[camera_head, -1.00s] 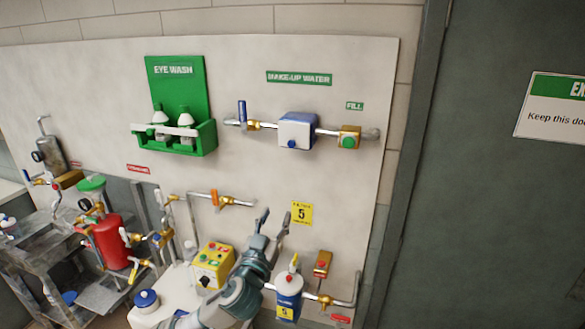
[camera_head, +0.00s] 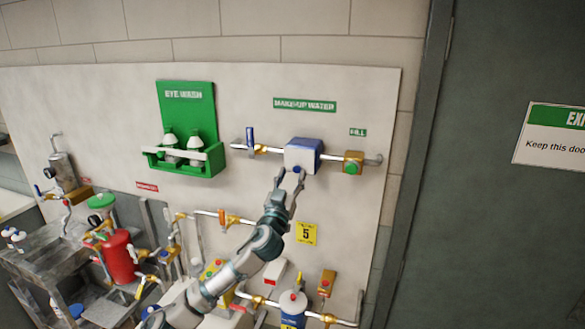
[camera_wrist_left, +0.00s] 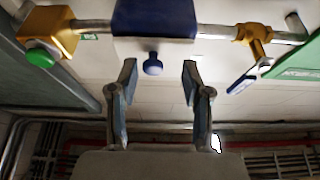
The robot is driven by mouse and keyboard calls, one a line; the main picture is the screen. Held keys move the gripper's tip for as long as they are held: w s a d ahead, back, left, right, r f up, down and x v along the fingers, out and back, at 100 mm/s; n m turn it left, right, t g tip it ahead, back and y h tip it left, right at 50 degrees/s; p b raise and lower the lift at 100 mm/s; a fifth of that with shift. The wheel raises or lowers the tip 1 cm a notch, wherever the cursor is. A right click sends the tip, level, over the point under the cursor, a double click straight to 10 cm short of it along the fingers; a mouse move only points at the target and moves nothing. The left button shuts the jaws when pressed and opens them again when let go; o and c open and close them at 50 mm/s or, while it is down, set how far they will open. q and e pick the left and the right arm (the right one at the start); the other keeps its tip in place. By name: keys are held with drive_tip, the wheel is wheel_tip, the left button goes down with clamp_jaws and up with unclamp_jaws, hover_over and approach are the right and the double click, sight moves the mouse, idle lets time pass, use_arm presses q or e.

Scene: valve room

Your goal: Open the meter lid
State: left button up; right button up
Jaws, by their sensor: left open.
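The meter (camera_head: 300,153) is a blue-and-white box on the pipe below the MAKE-UP WATER sign. Its white front lid appears shut and has a small blue knob (camera_head: 297,169) at its lower edge. In the left wrist view, the meter's blue body (camera_wrist_left: 155,18) is at the top, with the blue knob (camera_wrist_left: 153,65) below it. My left gripper (camera_head: 290,178) is open just below the meter. In the left wrist view, the knob appears between the open fingertips (camera_wrist_left: 158,72); I cannot tell whether they touch it. My right gripper is not in view.
A blue-handled valve (camera_head: 250,140) is left of the meter, and a brass fitting with a green button (camera_head: 352,163) is to its right. The green eye wash station (camera_head: 187,130) hangs further left. Lower pipes and a yellow control box (camera_head: 217,270) lie near my arm.

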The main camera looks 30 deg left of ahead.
use_arm(q)
drive_tip(key=shift+w+r, duration=0.3)
drive_tip(key=shift+w, duration=0.2)
drive_tip(key=shift+w+d+r, duration=0.2)
drive_tip(key=shift+w+d, duration=0.15)
drive_tip(key=shift+d, duration=0.05)
drive_tip(key=shift+a+f, duration=0.1)
drive_tip(key=shift+a, duration=0.3)
clamp_jaws()
drive_tip(key=shift+d, duration=0.1)
